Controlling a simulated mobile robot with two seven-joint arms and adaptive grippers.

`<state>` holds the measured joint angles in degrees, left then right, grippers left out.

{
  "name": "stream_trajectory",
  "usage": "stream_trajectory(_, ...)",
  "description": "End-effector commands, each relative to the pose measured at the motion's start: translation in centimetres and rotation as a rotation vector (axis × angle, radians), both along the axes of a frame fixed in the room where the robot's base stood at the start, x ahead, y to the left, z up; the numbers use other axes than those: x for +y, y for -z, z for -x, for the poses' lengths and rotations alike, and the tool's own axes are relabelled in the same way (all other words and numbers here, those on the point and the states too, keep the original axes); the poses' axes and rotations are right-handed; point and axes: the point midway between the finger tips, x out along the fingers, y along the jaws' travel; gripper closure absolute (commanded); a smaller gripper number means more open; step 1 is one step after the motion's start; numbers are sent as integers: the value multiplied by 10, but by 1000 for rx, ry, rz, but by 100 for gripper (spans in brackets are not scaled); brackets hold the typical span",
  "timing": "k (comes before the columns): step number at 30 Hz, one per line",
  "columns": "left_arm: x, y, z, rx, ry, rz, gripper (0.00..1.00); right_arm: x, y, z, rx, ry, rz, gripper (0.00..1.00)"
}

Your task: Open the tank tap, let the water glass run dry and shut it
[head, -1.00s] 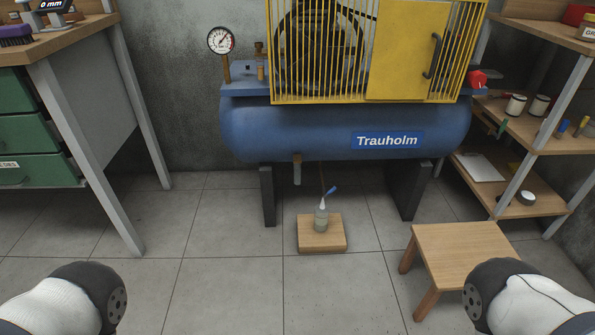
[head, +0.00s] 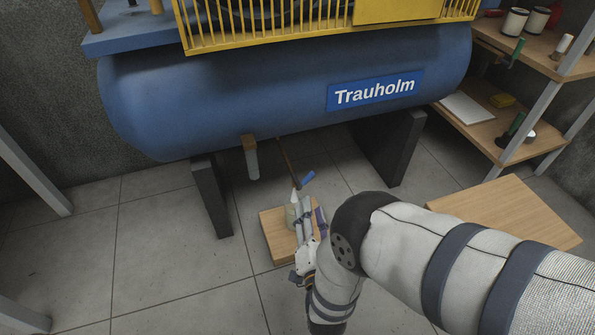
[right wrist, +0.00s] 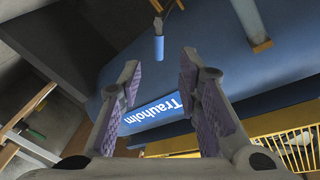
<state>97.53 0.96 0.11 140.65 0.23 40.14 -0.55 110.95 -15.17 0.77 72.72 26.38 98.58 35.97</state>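The blue tank (head: 230,100) marked Trauholm has a thin pipe running down from its underside to a tap with a blue lever (head: 308,180). The lever also shows in the right wrist view (right wrist: 158,47), beyond the fingertips. Below the tap a small pale glass (head: 291,216) stands on a wooden block (head: 270,228), partly hidden by my right gripper. My right gripper (head: 311,207) is just below and beside the lever. In the right wrist view its two fingers (right wrist: 160,68) are apart with nothing between them. The water level cannot be made out. My left gripper is out of view.
A second short pipe (head: 251,160) hangs under the tank to the left. Dark tank legs (head: 211,195) stand on both sides. A low wooden stool (head: 510,212) is at the right, before a shelf (head: 490,125). The tiled floor at the left is free.

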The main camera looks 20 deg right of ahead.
Motion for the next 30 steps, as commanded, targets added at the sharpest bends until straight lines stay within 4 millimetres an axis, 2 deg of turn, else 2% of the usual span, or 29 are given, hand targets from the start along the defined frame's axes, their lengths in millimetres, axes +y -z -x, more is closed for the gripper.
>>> stream_trajectory(9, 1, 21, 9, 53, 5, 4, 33, -18, 4, -75, 3, 0, 4, 69)
stream_trajectory(12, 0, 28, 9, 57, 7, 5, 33, -22, 3, -93, 3, 0, 4, 69)
stream_trajectory(17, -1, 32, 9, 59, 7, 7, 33, -25, 1, -108, 6, -2, 4, 69)
stream_trajectory(24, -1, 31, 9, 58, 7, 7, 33, -26, -1, -110, 6, -1, 5, 69)
stream_trajectory(25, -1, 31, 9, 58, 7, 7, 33, -26, -1, -110, 6, -2, 5, 71)
stream_trajectory(29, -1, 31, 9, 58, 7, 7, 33, -26, 0, -109, 6, -2, 5, 100)
stream_trajectory(30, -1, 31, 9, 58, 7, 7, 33, -26, 0, -109, 6, -2, 5, 100)
